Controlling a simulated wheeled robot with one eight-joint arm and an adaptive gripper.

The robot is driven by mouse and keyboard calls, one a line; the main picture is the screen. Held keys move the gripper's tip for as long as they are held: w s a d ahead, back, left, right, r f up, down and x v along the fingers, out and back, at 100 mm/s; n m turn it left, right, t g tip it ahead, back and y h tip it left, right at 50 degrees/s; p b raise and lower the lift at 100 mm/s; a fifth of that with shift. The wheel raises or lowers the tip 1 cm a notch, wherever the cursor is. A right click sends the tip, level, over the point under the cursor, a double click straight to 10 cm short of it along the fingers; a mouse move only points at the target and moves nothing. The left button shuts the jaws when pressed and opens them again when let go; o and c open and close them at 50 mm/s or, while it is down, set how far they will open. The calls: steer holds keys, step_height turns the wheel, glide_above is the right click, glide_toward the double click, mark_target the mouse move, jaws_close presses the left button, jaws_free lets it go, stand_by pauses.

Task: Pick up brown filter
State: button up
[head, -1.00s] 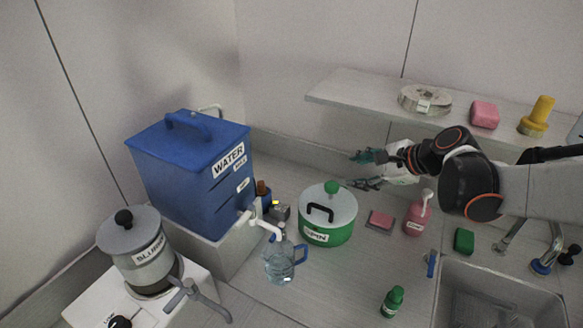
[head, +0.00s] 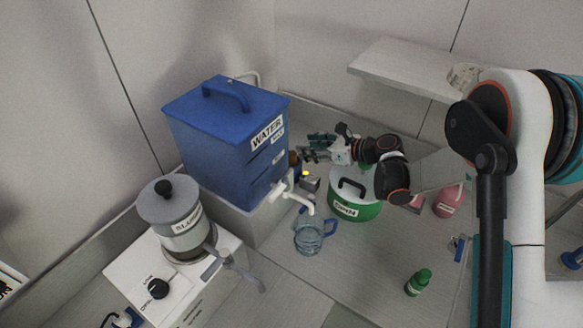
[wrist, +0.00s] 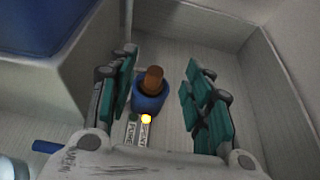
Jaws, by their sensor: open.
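The brown filter (wrist: 153,78) stands upright in a blue cup-like holder (wrist: 149,102) in the wrist view, near the back corner. In the head view a bit of brown (head: 294,158) shows beside the blue water tank, mostly hidden by my gripper. My gripper (head: 311,148) is open and empty, above and behind the green pot. In the wrist view its two teal-padded fingers (wrist: 160,84) are spread left and right of the filter, apart from it. The filter lies between them in the picture, below the fingers.
The blue water tank (head: 222,130) stands close on the left, its white tap (head: 297,199) reaching out over a clear jug (head: 309,235). A small box with lit buttons (wrist: 138,131) sits by the holder. The green pot (head: 353,208) is under my arm. A wall shelf (head: 395,68) is at upper right.

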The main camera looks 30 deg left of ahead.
mark_target(294, 153)
step_height(294, 153, down, 3)
steer(key=shift+f+b, duration=0.2)
steer(key=shift+b, duration=0.1)
steer(key=shift+b+x, duration=0.8)
steer(key=shift+x, duration=2.95)
steer(key=shift+c, duration=0.5)
jaws_close()
